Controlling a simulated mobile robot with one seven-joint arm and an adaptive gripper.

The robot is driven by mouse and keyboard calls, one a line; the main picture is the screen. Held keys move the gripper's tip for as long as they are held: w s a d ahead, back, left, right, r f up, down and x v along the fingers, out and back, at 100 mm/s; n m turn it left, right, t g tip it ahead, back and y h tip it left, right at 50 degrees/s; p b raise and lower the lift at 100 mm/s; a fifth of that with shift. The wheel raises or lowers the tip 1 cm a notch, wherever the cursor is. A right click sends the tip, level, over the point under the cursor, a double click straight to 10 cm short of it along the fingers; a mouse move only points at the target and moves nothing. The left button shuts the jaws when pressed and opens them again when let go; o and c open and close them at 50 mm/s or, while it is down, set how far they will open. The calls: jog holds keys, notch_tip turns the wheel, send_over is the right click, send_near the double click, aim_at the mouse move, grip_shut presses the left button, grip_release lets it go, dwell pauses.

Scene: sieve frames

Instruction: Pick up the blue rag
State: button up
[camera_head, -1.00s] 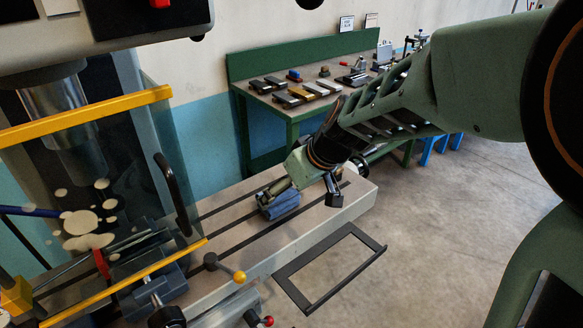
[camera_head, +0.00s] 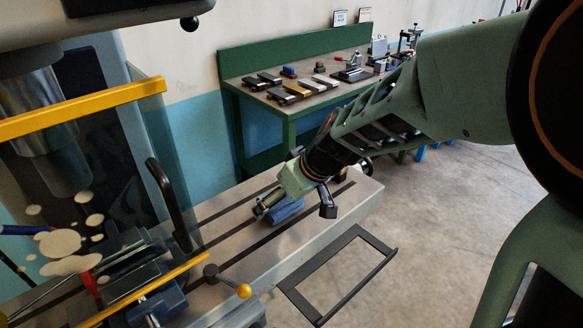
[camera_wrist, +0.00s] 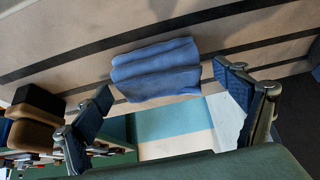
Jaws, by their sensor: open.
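The blue rag (camera_head: 284,210) lies folded on the grey slotted machine table (camera_head: 226,210), partly hidden behind my gripper (camera_head: 262,212) in the head view. In the wrist view the whole rag (camera_wrist: 156,70) shows as a soft folded bundle, lying across a dark slot. My gripper (camera_wrist: 168,98) is open there, with one finger on each side of the rag's width and a gap to it on both sides. The fingers are empty. The exact height of the fingertips over the table is hard to tell.
A milling machine with a yellow-framed clear guard (camera_head: 85,108) and a blue vise (camera_head: 158,305) stands at the left. A green workbench (camera_head: 300,105) with several tools is behind.

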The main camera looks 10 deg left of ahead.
jog(key=shift+c, duration=0.4)
jog(key=c, duration=1.2)
jog(key=shift+o, duration=0.2)
jog(key=shift+r, duration=0.15)
